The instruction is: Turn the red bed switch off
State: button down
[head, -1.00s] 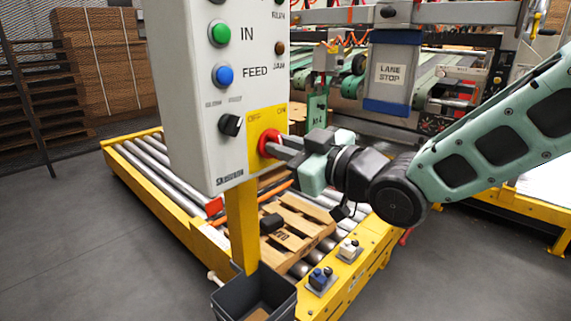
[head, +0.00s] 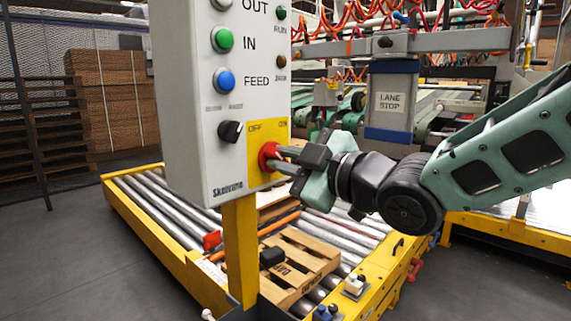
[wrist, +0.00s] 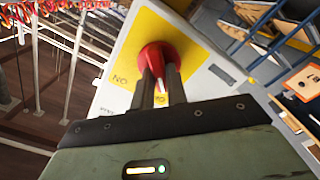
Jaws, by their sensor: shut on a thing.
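The red bed switch (head: 265,157) is a round red knob on a yellow plate (head: 254,140) at the lower right of a grey control box. The plate reads OFF at its upper left and ON at its upper right. My gripper (head: 280,160) reaches in from the right, its two dark fingers shut on the red switch. In the wrist view the red knob (wrist: 153,54) sits at the fingertips (wrist: 163,72), with the plate tilted behind it. A small white mark shows between the fingers. The fingers hide part of the knob, so its setting cannot be told.
A black selector (head: 230,131) sits left of the switch, with blue (head: 223,79) and green (head: 223,40) buttons above. The box stands on a yellow post (head: 240,250). A roller conveyor with a wooden pallet (head: 300,262) lies behind and below. A LANE STOP panel (head: 391,100) hangs behind.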

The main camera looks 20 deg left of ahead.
jog(key=c, duration=1.4)
grip_release()
jog(key=shift+d, duration=0.1)
jog(key=p+v, duration=0.2)
jog(key=v, duration=1.5)
jog(key=shift+d, duration=0.15)
jog(key=shift+f, duration=0.1)
